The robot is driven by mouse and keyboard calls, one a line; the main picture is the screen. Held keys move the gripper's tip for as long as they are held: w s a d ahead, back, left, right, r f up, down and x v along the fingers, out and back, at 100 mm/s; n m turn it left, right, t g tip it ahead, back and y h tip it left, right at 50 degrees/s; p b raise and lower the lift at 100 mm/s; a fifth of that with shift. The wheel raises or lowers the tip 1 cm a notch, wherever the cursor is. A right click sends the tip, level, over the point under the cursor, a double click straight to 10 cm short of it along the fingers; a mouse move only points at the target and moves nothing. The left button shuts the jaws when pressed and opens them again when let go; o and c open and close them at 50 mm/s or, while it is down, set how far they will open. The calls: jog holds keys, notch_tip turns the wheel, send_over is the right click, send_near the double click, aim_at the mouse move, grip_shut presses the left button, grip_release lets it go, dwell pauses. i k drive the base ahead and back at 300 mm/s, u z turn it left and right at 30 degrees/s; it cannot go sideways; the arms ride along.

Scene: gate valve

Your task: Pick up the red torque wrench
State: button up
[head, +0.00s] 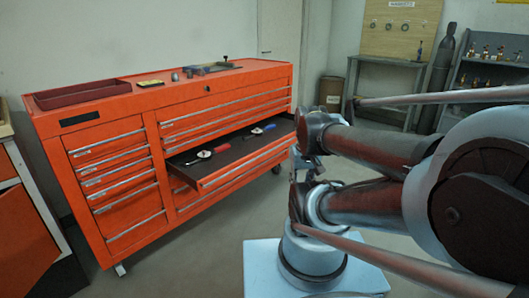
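The red torque wrench (222,148) lies in the open drawer (240,146) of the orange tool cabinet. It has a red grip and a round pale dial, and it lies on the drawer's dark lining, towards the left and front. A similar wrench with a blue grip (269,127) lies farther right in the same drawer. What seems to be my gripper (307,166) shows small and partly hidden among my arm links, just right of the drawer's right end. It is apart from the red wrench. Its fingers cannot be made out.
The orange cabinet (100,129) carries a dark red tray (82,93), a yellow item (151,83) and small tools on top. A workbench with a pegboard (400,28), a gas cylinder (437,75) and a shelf (490,75) stand behind. Floor left of my base is clear.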

aim_at(207, 156)
jog(key=u, duration=1.5)
jog(key=k, duration=0.75)
jog(key=z, duration=0.65)
jog(key=i, duration=1)
